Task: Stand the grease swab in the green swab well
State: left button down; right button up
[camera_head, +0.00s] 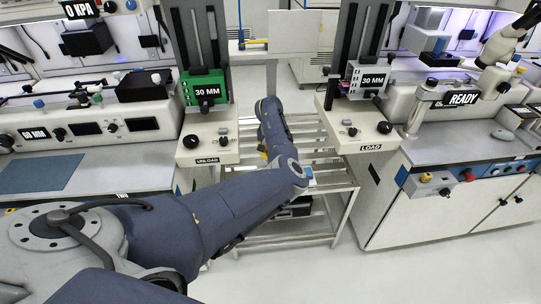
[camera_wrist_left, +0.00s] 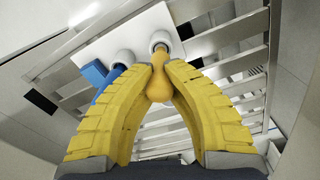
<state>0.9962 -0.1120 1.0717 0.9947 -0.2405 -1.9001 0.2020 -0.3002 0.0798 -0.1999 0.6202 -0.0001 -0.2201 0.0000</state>
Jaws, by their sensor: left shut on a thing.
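My left gripper (camera_wrist_left: 155,88) is shut on a yellow-orange bulb-shaped piece (camera_wrist_left: 159,88), seemingly the grease swab, in the left wrist view. Its upper end meets or overlaps a pale ringed well (camera_wrist_left: 160,47) on a white block (camera_wrist_left: 135,28); I cannot tell whether it is inside. A second pale well (camera_wrist_left: 123,57) and a blue piece (camera_wrist_left: 95,72) are beside it. No green well can be made out. My right gripper is not in view.
A slatted metal rack (camera_head: 335,178) stands between the UNLOAD unit (camera_head: 208,141) and the LOAD unit (camera_head: 358,135). Both units' posts and knobs flank my arm. A white panel (camera_head: 303,32) rises behind. Clear floor (camera_head: 290,270) lies in front of the rack.

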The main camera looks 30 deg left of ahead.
pick_arm(q)
jog(key=shift+f, duration=0.4)
dwell(0.5)
jog(key=c, duration=1.4)
grip_release()
notch_tip(320, 180, up, 12)
jog(key=shift+s+a, duration=0.1)
